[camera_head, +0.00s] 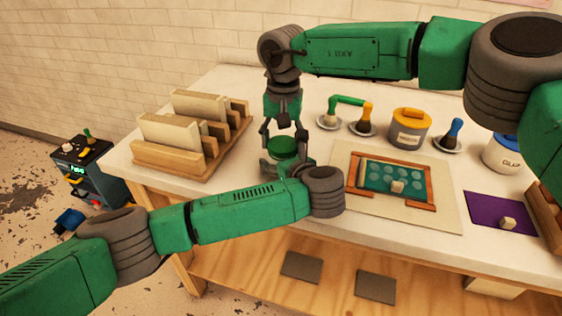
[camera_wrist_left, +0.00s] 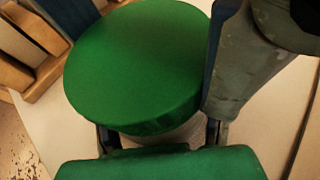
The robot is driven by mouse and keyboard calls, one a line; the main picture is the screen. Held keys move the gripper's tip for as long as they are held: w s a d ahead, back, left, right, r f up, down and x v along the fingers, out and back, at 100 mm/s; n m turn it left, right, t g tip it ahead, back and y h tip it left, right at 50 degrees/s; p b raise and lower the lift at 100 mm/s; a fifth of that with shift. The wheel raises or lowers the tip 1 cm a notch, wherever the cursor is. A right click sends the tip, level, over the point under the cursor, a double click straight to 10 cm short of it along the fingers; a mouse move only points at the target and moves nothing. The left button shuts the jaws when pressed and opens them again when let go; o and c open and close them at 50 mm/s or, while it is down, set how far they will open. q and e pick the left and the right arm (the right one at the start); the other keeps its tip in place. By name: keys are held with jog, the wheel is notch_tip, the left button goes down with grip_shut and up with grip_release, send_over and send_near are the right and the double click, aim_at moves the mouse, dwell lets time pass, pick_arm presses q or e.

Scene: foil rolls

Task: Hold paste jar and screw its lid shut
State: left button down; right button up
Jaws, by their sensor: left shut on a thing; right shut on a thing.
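The paste jar's round green lid (camera_head: 284,145) is at the front of the table, left of the middle. In the left wrist view the lid (camera_wrist_left: 138,65) fills the upper middle, above the pale jar body (camera_wrist_left: 180,134), most of which is hidden. My right gripper (camera_head: 284,136) comes down from above, shut on the lid with fingers at its sides. One of its grey fingers shows right of the lid in the left wrist view. My left gripper (camera_wrist_left: 160,138) is shut on the jar below the lid; my left arm partly hides it in the head view.
A wooden rack (camera_head: 185,155) with pale boards stands to the left. At the right are a framed teal panel (camera_head: 395,172), a grey pot with a yellow lid (camera_head: 408,130), small brushes on saucers, a white glue jar (camera_head: 502,154) and a purple mat (camera_head: 498,213).

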jog(key=o, duration=1.3)
jog(key=shift+r, duration=0.15)
jog(key=shift+r, duration=2.15)
jog(key=shift+c, duration=0.4)
jog(key=shift+r+n, duration=1.7)
jog(key=shift+r, duration=0.05)
jog(key=shift+f, duration=0.1)
jog(key=shift+f, duration=3.95)
